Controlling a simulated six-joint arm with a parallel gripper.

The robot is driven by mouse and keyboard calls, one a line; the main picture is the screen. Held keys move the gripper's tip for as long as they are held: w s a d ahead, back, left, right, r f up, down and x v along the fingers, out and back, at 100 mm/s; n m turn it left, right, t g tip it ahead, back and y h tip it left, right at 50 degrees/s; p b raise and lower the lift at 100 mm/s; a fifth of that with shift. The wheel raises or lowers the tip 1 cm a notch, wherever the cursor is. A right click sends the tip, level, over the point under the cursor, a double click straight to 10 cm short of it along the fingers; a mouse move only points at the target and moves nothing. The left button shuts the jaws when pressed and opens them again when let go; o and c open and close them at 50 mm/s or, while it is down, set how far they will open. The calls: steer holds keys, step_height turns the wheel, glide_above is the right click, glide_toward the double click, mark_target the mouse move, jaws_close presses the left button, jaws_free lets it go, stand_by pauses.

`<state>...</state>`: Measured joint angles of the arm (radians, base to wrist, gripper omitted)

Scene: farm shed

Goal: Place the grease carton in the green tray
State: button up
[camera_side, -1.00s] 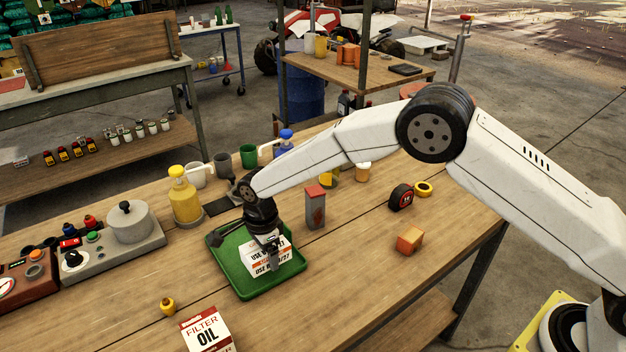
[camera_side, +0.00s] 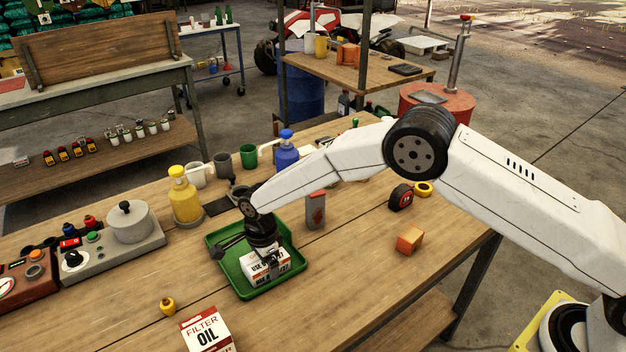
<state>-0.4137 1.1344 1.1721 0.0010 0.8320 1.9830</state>
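A white carton (camera_side: 262,273) with "USE BY" print and an orange-red band is inside the green tray (camera_side: 230,278); I take it as the grease carton. My gripper (camera_side: 270,257) points down over the tray with its fingers around the carton, and appears shut on it. One finger shows across the carton's printed side; the other is hidden. I cannot tell if the carton touches the tray floor. A dark tool (camera_side: 229,242) lies at the tray's left back edge.
A grey box with red (camera_side: 315,210) stands right of the tray, close to my arm. A yellow pump bottle (camera_side: 185,195) is behind left, a FILTER OIL box (camera_side: 206,331) in front. An orange block (camera_side: 410,240) lies right. Bare wood surrounds the tray's front.

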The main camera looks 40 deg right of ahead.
steer(key=shift+r, duration=0.1)
step_height(320, 180, up, 12)
stand_by(1.0)
steer(key=shift+d+r, duration=0.1)
steer(key=shift+d, duration=0.05)
stand_by(0.3)
steer(key=s+d+r+n+t, duration=0.2)
steer(key=s+d+n, duration=1.6)
steer(key=s+d, duration=0.4)
steer(key=shift+s+d+r+t, duration=0.3)
steer(key=shift+s+d+r, duration=0.1)
steer(key=shift+s, duration=0.8)
